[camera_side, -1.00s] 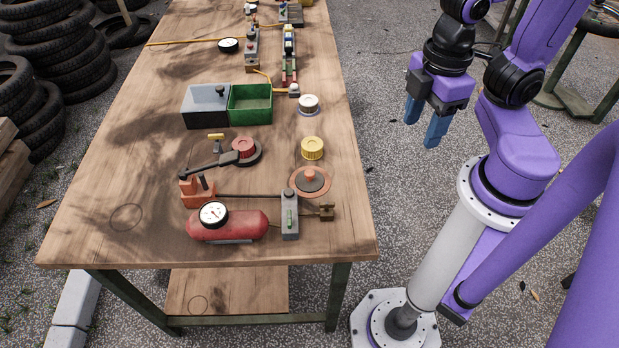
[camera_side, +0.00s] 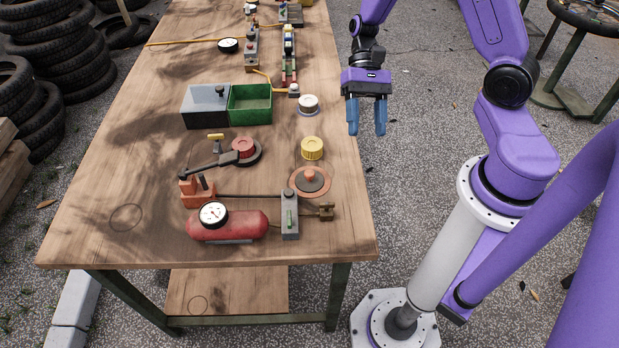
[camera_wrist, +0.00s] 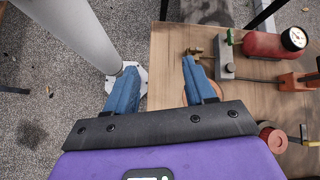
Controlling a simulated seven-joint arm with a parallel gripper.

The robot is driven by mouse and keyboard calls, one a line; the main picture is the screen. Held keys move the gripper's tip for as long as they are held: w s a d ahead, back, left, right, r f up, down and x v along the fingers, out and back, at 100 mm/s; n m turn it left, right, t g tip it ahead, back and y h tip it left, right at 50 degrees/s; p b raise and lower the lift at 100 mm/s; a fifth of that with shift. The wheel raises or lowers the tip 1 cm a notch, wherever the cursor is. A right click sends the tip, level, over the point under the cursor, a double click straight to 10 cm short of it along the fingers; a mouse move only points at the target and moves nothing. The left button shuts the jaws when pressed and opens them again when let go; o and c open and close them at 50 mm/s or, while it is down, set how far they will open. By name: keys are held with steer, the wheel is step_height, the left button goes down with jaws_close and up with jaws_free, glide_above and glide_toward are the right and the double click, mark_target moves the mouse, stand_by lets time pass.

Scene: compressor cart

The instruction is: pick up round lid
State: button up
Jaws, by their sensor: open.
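The likely round lid (camera_side: 323,186), a flat copper-coloured disc with a dark ring and an orange centre knob, lies on the table near its right edge in the side view. In the wrist view only a sliver of its orange rim shows beside the right finger; the rest is hidden. My gripper (camera_side: 367,130) is open and empty, fingers pointing down. It is raised near the table's right edge, farther back than the lid and apart from it. In the wrist view my gripper (camera_wrist: 158,66) spans the table edge, with nothing between its fingers.
A yellow cap (camera_side: 312,148) and a white cap (camera_side: 308,104) stand behind the lid. A grey valve block (camera_side: 290,215) and red tank (camera_side: 228,226) are in front. A red cap (camera_side: 243,147) is left, and a green bin (camera_side: 250,105) farther back.

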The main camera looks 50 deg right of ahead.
steer(key=w+d+f+m+t+y, duration=0.65)
steer(key=d+f+m, duration=0.2)
steer(key=m, duration=0.35)
glide_toward(310, 172)
steer(key=x, duration=0.3)
steer(key=shift+s+f, duration=0.15)
steer(key=shift+s, duration=0.05)
steer(key=shift+x, duration=2.75)
steer(key=shift+w, duration=0.2)
jaws_close()
